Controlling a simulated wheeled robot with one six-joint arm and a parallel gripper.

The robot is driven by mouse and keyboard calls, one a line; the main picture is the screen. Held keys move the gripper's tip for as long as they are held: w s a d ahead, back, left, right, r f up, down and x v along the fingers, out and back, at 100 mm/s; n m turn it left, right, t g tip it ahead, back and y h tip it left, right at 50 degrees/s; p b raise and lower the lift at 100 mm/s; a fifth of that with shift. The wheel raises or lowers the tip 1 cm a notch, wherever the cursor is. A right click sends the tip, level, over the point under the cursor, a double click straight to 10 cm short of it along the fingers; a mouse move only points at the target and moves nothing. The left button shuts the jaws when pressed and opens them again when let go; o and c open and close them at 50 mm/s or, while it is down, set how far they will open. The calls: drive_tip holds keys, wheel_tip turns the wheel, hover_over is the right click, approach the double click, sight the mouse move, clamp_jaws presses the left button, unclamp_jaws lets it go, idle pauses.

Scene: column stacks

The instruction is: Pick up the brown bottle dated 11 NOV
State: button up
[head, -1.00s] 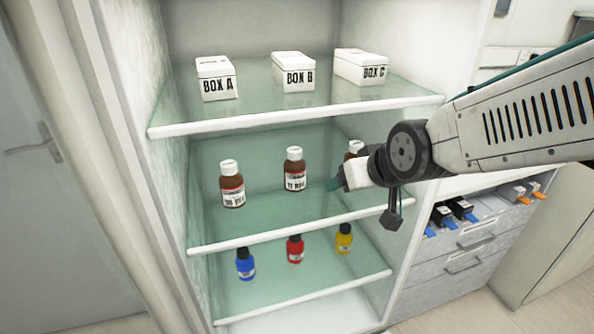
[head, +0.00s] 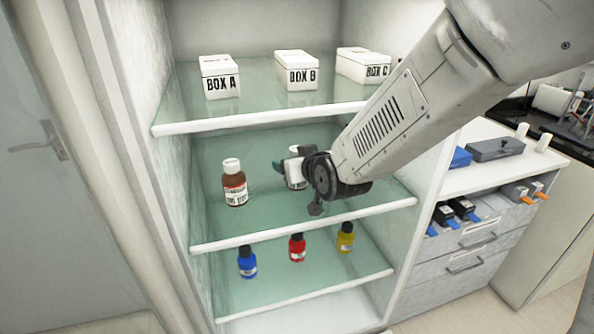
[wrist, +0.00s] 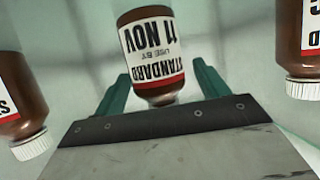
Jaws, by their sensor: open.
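The brown bottle dated 11 NOV (wrist: 152,50) appears upside down in the wrist view, with its label facing me. In the head view it is the middle bottle (head: 297,183) on the middle shelf, mostly hidden behind my gripper. My gripper (head: 279,167) is in front of it. In the wrist view its two green fingers (wrist: 160,72) are apart, one on each side of the bottle in the picture. Nothing is held. I cannot tell how deep the fingers reach.
A brown bottle (head: 235,183) stands left on the same glass shelf (head: 260,222); another (wrist: 22,95) shows in the wrist view, hidden by my arm in the head view. White boxes (head: 298,72) stand above. Small blue (head: 247,262), red (head: 297,248) and yellow (head: 345,237) bottles stand below.

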drive_tip(key=shift+w+a+f, duration=0.2)
drive_tip(key=shift+w, duration=0.3)
drive_tip(key=c, duration=1.2)
drive_tip(key=shift+o, duration=0.2)
drive_tip(key=shift+r, duration=0.15)
